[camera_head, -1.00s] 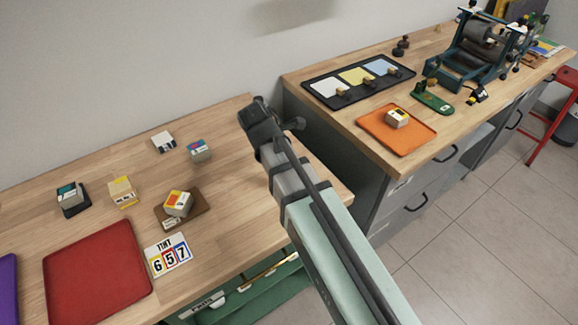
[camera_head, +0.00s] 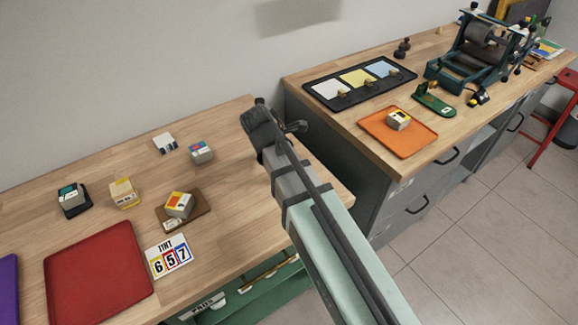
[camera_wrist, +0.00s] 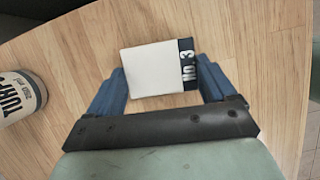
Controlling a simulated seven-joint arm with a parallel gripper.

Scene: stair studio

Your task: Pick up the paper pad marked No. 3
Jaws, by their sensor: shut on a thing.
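The paper pad marked No. 3 (camera_wrist: 158,70) shows in the wrist view, a white block with a dark band on its right edge that carries the label. My gripper (camera_wrist: 160,76) has its two blue fingers on either side of the pad and is shut on it. Wood tabletop lies behind the pad; I cannot tell how far below it the wood is. In the head view my arm's end is over the right end of the near bench, and the fingers and pad are hidden there.
A can lettered TURP (camera_wrist: 20,95) stands left of my gripper. The near bench holds several small blocks, a red tray (camera_head: 98,272) and a number card (camera_head: 168,256). The far bench holds an orange tray (camera_head: 388,144), a black ink tray (camera_head: 326,101) and a press (camera_head: 475,60).

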